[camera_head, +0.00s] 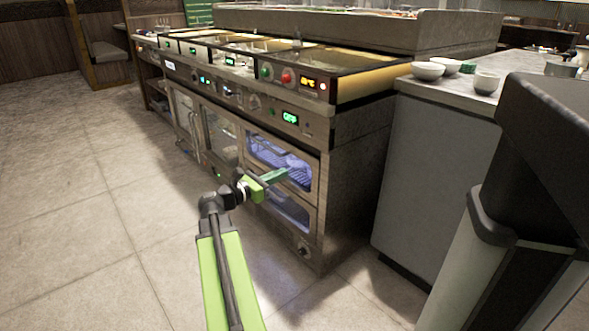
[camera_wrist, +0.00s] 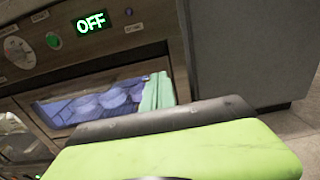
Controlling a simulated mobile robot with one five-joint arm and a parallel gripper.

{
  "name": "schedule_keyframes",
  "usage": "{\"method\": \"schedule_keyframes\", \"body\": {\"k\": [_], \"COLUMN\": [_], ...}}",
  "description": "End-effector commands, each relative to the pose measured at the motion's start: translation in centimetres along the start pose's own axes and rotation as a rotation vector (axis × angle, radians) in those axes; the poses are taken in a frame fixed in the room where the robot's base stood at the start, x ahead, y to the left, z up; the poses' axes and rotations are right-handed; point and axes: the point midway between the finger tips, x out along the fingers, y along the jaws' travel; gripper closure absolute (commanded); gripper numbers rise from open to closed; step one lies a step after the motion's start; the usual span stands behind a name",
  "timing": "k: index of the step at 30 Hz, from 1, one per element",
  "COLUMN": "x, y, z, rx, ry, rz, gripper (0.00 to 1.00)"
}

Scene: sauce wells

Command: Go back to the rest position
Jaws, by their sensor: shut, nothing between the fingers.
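My gripper (camera_head: 277,176) is at the end of my green arm, in front of the lit glass door (camera_head: 298,160) of the steel counter unit. It is shut, with nothing seen between the fingers. In the wrist view the pale green fingers (camera_wrist: 157,92) show beyond the dark and green gripper body, against the same lit window (camera_wrist: 95,102). I cannot tell whether the fingertips touch the glass.
The steel unit (camera_head: 345,150) carries several wells, knobs and green OFF displays (camera_head: 290,118). A grey counter (camera_head: 430,170) with white bowls (camera_head: 428,70) stands to the right. Open tiled floor (camera_head: 90,200) lies to the left. A wooden booth (camera_head: 105,50) is at the back left.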

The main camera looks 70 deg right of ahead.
Motion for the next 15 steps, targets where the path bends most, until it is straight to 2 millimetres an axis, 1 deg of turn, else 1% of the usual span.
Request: {"method": "schedule_keyframes", "body": {"k": [1, 4, 14, 15], "x": [-0.6, -1.2, -1.3, -1.8], "y": [-0.1, 0.0, 0.0, 0.4], "z": [0.0, 0.0, 0.0, 0.2], "rx": [0.0, 0.0, 0.0, 0.0], "ry": [0.0, 0.001, 0.001, 0.001], "rz": [0.0, 0.0, -0.001, 0.008], "gripper": [1.0, 1.0, 1.0, 1.0]}}
